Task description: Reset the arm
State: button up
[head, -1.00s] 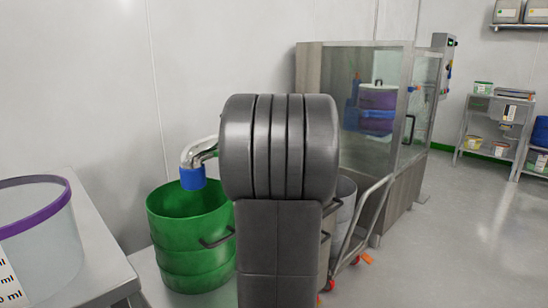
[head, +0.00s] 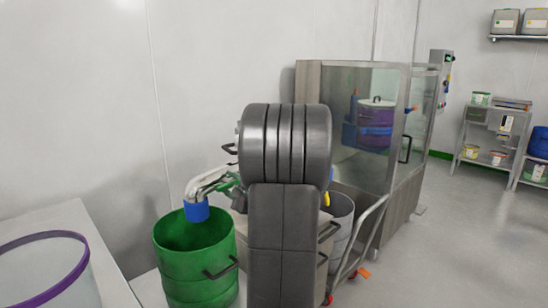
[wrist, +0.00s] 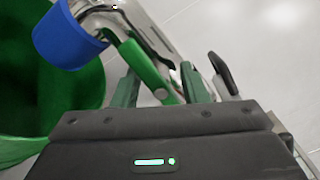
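My gripper (wrist: 160,88) shows in the wrist view as two green fingers spread apart, so it is open. A brighter green lever (wrist: 148,68) on a metal pipe slants between the fingers, and I cannot tell whether they touch it. The pipe (head: 207,182) ends in a blue collar (head: 196,212) over an open green drum (head: 197,265) in the head view. The collar (wrist: 68,37) also shows at the upper left of the wrist view. My dark grey arm fills the middle of the head view and hides most of the gripper.
A clear tub with a purple rim (head: 75,275) stands on a bench (head: 72,218) at the left. A grey drum on a trolley (head: 362,238) and a glass-walled cabinet (head: 345,85) stand right of my arm. The floor farther right (head: 450,240) is clear.

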jog(key=shift+r+m+p, duration=0.25)
jog(key=shift+m+p, duration=0.65)
jog(key=shift+p, duration=1.1)
jog(key=shift+f+m+p, duration=0.15)
jog(key=shift+m+p, duration=0.4)
jog(key=shift+m, duration=0.05)
